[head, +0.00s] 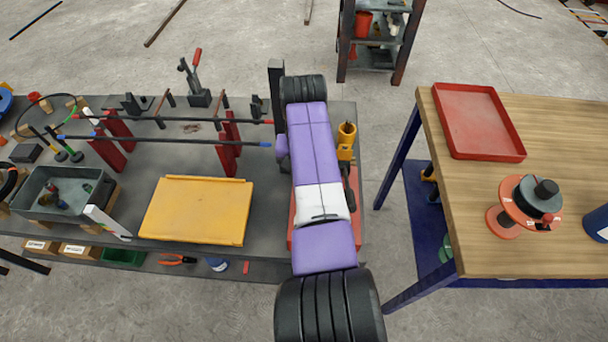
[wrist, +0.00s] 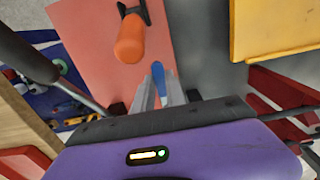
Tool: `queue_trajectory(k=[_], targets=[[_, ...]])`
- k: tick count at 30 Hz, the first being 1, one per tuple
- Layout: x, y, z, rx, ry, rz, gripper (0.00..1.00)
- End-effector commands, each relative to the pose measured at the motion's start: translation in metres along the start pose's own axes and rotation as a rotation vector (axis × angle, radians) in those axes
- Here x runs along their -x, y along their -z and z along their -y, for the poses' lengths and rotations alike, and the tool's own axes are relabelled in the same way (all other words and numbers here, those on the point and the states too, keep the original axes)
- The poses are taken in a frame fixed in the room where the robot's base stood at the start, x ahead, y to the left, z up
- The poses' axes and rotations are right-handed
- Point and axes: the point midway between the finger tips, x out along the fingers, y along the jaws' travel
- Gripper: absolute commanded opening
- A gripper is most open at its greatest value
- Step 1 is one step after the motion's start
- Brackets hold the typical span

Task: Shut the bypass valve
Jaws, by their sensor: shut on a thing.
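In the wrist view my gripper (wrist: 157,92) is shut on a narrow blue handle (wrist: 158,70) that shows between and just beyond its fingertips. I take this handle for the bypass valve's; the valve body is hidden. The handle is over a red plate (wrist: 90,22). An orange cylinder (wrist: 130,42) with a black fork-like end lies above the handle in the picture, apart from the fingers.
A yellow tool (head: 346,138) stands right of my arm on the grey bench. Left are a yellow panel (head: 196,210), red stands (head: 228,148) carrying long bars, and a grey bin (head: 58,192). A wooden table (head: 540,120) with a red tray (head: 480,120) stands right, across a gap.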

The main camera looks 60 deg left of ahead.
Motion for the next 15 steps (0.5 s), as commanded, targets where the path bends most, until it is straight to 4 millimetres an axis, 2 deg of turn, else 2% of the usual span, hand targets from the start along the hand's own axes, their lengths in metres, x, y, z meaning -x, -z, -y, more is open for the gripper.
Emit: queue_trajectory(k=[5,6,9,15], targets=[[0.0009,0.0006,0.0008,-0.001,0.002,-0.002,0.0],[0.0009,0.0006,0.0008,-0.001,0.002,-0.002,0.18],[0.0008,0.0006,0.0008,0.0,0.002,-0.002,0.38],[0.0004,0.0003,0.0005,0.001,0.001,-0.001,0.38]])
